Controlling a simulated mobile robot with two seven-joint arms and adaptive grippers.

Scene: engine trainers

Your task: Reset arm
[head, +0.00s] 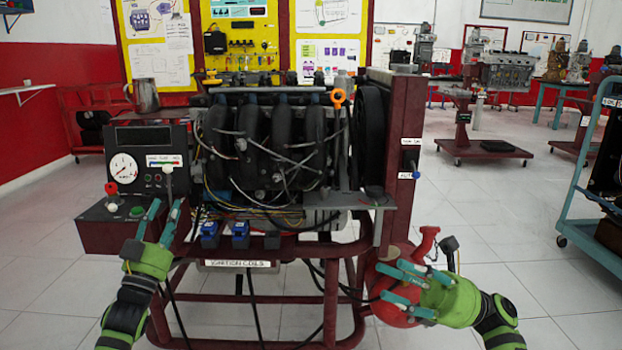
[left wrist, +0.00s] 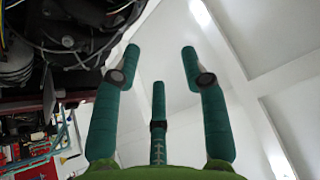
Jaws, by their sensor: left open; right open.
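My left gripper (head: 163,212) is in front of the engine trainer's left side, just below the gauge panel (head: 148,160). Its teal fingers point up and are spread open with nothing between them. My right gripper (head: 390,283) is low at the trainer's right side, in front of a red round vessel (head: 392,314). Its fingers point left and are open. Whether they touch the vessel cannot be told.
The engine trainer (head: 270,140) with hoses and wires stands on a dark red frame (head: 330,290) close in front. A metal cup (head: 145,96) sits on the panel top. A blue-green cart (head: 590,170) stands at right. The tiled floor (head: 490,220) between is clear.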

